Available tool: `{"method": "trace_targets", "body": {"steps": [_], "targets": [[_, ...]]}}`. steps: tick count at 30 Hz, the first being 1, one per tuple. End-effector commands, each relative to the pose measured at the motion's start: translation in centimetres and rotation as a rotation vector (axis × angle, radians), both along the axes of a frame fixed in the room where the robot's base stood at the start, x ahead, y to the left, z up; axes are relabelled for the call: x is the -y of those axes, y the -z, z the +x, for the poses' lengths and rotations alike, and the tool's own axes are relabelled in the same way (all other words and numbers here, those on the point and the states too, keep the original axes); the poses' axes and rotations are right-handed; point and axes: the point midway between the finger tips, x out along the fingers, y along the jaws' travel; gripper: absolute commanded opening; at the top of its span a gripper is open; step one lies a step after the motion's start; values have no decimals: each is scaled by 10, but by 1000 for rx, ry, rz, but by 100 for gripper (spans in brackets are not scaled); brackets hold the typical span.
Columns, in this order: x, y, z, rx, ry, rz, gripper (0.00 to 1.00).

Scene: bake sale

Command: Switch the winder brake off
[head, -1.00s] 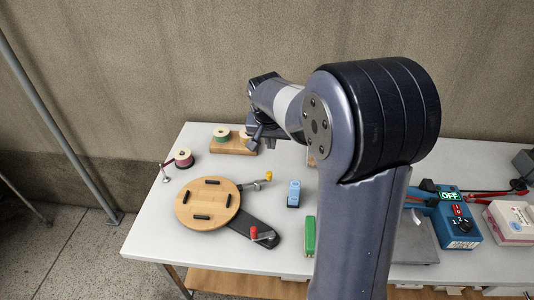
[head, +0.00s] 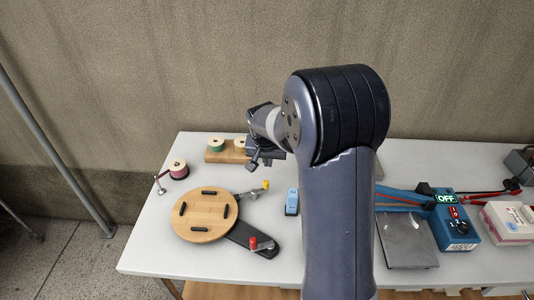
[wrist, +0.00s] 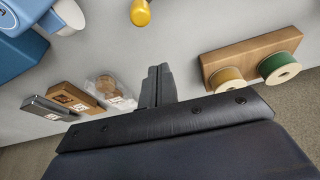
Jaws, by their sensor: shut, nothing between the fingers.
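The winder has a round wooden disc (head: 198,221) with several black pegs, on a black base (head: 262,233), on the table's left half. A red-knobbed lever (head: 253,243) stands on the base, and a yellow-knobbed metal piece (head: 266,185) sits at the disc's far right side. I cannot tell which of them is the brake, nor its setting. The yellow knob also shows at the top of the wrist view (wrist: 141,12). My gripper (head: 254,165) is above the table behind the winder, apart from the knob. In the wrist view its fingers (wrist: 157,72) are together and empty.
A wooden block (head: 214,157) with spools stands near the gripper. A blue item (head: 292,200) stands right of the winder. A blue box with a green OFF label (head: 456,228) is at right. My arm hides the table's middle.

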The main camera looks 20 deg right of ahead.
Motion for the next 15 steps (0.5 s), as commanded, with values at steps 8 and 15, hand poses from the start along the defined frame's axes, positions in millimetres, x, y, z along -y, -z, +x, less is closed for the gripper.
{"method": "trace_targets", "body": {"steps": [8,15], "targets": [[-4,25,-9,2,-2,-1,0],[-11,26,-26,1,-2,-1,0]]}}
